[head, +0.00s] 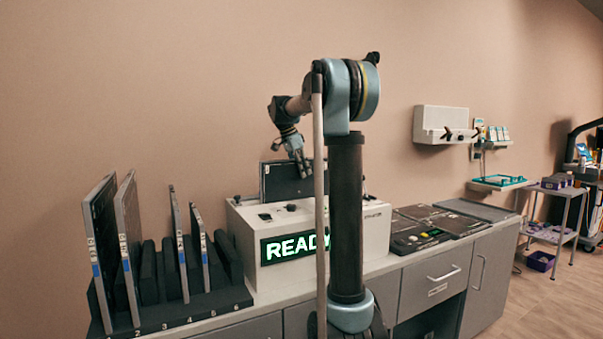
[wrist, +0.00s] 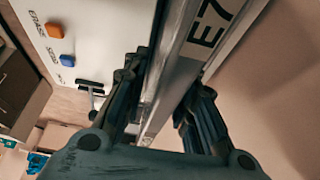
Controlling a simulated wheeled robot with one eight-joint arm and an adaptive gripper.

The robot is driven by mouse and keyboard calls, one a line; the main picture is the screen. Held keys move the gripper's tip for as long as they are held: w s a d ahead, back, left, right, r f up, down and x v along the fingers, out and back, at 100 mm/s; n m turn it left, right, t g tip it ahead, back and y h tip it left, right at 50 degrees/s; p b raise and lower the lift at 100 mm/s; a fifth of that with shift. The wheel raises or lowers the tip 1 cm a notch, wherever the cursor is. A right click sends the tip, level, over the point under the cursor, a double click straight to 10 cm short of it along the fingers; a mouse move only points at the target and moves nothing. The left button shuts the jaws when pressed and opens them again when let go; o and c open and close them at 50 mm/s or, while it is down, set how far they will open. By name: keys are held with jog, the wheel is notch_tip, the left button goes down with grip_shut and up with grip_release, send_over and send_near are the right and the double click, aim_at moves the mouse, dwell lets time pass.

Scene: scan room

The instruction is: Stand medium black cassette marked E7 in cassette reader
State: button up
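A black cassette (head: 284,181) with a pale rim stands upright in the top of the white cassette reader (head: 375,228), whose lit screen (head: 294,246) reads READY. The wrist view shows the cassette's silver edge (wrist: 188,72) close up, with the mark E7 on it. My gripper (head: 304,172) is at the cassette's upper part in the head view. In the wrist view my gripper (wrist: 168,92) has one finger on each side of the cassette's edge, very close to it. I cannot tell whether both fingers press on it. The cassette's bottom and the slot are hidden.
A black numbered rack (head: 205,305) at the left holds several upright cassettes. Flat dark panels (head: 418,238) lie on the counter right of the reader. The wrist view shows the reader's orange and blue buttons (wrist: 54,30). A wall box (head: 440,120) hangs further right.

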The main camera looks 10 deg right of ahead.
dwell(0.3)
jog(key=v, duration=1.2)
notch_tip(320, 180, up, 6)
jog(key=shift+f, duration=0.1)
dwell(0.9)
